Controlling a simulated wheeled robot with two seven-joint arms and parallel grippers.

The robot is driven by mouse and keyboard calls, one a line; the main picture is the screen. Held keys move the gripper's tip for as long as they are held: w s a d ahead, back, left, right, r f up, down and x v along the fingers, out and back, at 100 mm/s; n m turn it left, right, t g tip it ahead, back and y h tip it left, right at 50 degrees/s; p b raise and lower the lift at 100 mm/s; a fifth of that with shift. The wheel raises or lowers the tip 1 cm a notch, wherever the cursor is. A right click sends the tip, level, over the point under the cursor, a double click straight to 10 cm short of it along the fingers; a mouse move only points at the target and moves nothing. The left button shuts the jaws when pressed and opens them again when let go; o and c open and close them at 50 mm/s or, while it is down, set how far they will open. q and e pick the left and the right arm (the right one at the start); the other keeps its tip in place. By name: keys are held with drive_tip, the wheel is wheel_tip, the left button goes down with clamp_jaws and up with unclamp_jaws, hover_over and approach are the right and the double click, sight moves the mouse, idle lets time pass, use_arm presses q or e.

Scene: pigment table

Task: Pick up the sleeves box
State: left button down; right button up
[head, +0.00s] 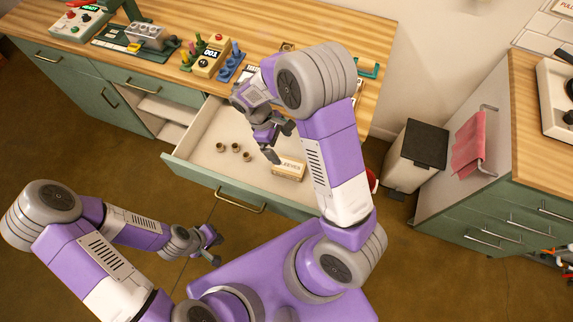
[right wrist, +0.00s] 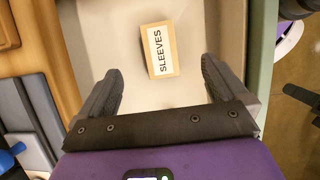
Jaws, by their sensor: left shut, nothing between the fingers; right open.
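The sleeves box (head: 289,168) is a small tan box with a white label, lying in the open drawer (head: 196,153) near its right end. In the right wrist view the sleeves box (right wrist: 160,50) lies flat on the drawer floor, its label reading SLEEVES, ahead of and between the fingertips. My right gripper (head: 278,143) is open and empty above the drawer, just up and left of the box; its fingers (right wrist: 160,82) do not touch the box. My left gripper (head: 215,243) is shut and empty, low in front of the drawer.
Several small brown cups (head: 235,148) stand in the drawer left of the box. A bin (head: 415,158) stands to the right. The drawer walls surround the box.

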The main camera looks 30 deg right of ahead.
drive_tip(key=f, duration=0.1)
drive_tip(key=b, duration=0.7)
hover_over(288, 165)
drive_tip(key=w+a, duration=0.2)
wheel_tip(288, 165, down, 7)
drive_tip(key=shift+s+f, duration=0.1)
drive_tip(key=shift+s, duration=0.05)
drive_tip(key=shift+b+x, duration=1.8)
drive_tip(key=shift+x, duration=1.95)
drive_tip(key=shift+d+f, duration=0.1)
drive_tip(key=shift+d, duration=0.1)
drive_tip(key=c, duration=1.1)
